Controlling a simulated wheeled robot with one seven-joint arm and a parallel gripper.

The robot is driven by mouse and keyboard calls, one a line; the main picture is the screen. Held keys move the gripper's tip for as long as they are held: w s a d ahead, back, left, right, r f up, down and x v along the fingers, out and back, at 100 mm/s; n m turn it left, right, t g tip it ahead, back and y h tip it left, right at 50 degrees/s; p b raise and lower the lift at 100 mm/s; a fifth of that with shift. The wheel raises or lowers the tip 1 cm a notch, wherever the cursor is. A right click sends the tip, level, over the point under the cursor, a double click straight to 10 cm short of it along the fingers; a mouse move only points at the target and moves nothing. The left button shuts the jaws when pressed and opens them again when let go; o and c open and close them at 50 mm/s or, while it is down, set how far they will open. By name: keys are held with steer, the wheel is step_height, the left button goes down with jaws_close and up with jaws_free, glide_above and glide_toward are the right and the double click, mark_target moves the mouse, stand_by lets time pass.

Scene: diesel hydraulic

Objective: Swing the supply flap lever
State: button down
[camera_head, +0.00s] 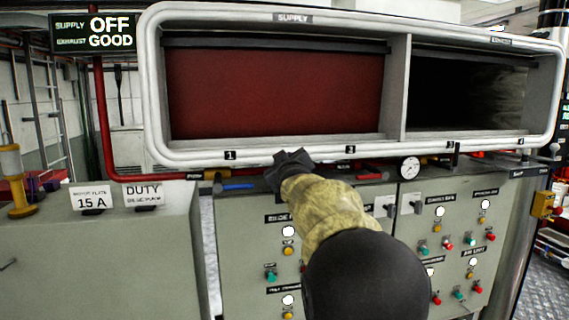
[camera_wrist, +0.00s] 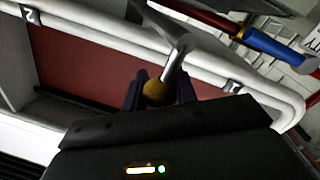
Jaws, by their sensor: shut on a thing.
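The supply opening is on the left of the white-rimmed frame (camera_head: 150,80) in the head view. A dark red flap panel (camera_head: 275,92) fills it; part of the red also shows in the wrist view (camera_wrist: 75,62). My gripper (camera_head: 290,158) is at the frame's lower rim, between labels 1 and 2. In the wrist view my gripper (camera_wrist: 160,88) is shut on the round brass-coloured knob (camera_wrist: 156,93) of a metal lever (camera_wrist: 174,62). In the head view my gripper and arm hide the lever. A sign (camera_head: 95,33) reads supply OFF, exhaust GOOD.
The exhaust opening (camera_head: 465,95) on the right is dark. Blue-handled (camera_head: 238,186) and red-handled (camera_head: 368,176) tools lie on the ledge below the frame, beside my arm. A round gauge (camera_head: 408,167) and a control panel (camera_head: 455,235) with buttons are at the right.

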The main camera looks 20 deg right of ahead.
steer(key=shift+r, duration=0.15)
steer(key=c, duration=1.1)
jaws_free()
steer(key=shift+w, duration=0.1)
steer(key=p+v, duration=0.2)
steer(key=v, duration=1.5)
steer(key=shift+s, duration=0.25)
